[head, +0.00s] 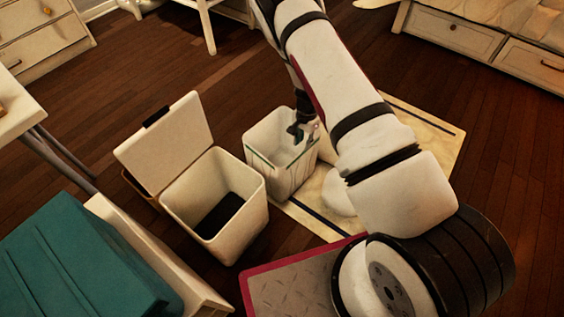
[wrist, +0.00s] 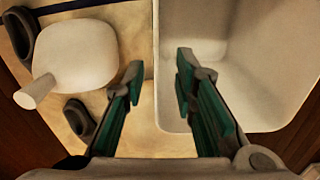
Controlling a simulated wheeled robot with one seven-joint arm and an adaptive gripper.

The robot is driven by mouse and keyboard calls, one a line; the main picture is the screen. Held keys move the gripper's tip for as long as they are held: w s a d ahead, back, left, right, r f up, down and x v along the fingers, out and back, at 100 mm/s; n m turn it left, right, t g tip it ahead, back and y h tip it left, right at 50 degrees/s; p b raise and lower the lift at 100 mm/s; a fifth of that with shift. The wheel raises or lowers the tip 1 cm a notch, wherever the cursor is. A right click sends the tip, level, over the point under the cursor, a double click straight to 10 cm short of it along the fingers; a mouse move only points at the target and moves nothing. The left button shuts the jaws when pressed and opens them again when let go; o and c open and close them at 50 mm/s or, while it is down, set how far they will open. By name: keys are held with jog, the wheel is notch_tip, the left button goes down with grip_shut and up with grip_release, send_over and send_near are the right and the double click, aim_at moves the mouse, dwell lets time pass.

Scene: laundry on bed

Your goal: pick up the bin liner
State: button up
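A white, open-topped rectangular tub (head: 279,178), which I take to be the bin liner, stands upright on a pale mat. Thin dark green lines show on its outside. My gripper (head: 301,131) is at its rim. In the wrist view my gripper (wrist: 158,68) is open, and the near wall of the tub (wrist: 265,60) lies between its fingers. The left finger is outside the wall and the right finger is over the inside. A gap shows on both sides, so nothing is held. The tub looks empty where visible. My arm hides part of its right side.
A white bin (head: 213,195) with its lid raised stands left of the tub, dark inside. A teal box (head: 85,260) is at lower left. A rounded white object (wrist: 75,55) and dark rounded pieces (wrist: 80,118) lie on the mat (head: 425,130) beside the tub.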

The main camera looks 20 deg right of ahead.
notch_tip(320, 180, down, 8)
jog(key=b, duration=0.3)
jog(key=shift+s+f, duration=0.25)
jog(key=shift+s, duration=0.05)
jog(key=shift+r, duration=0.1)
grip_shut()
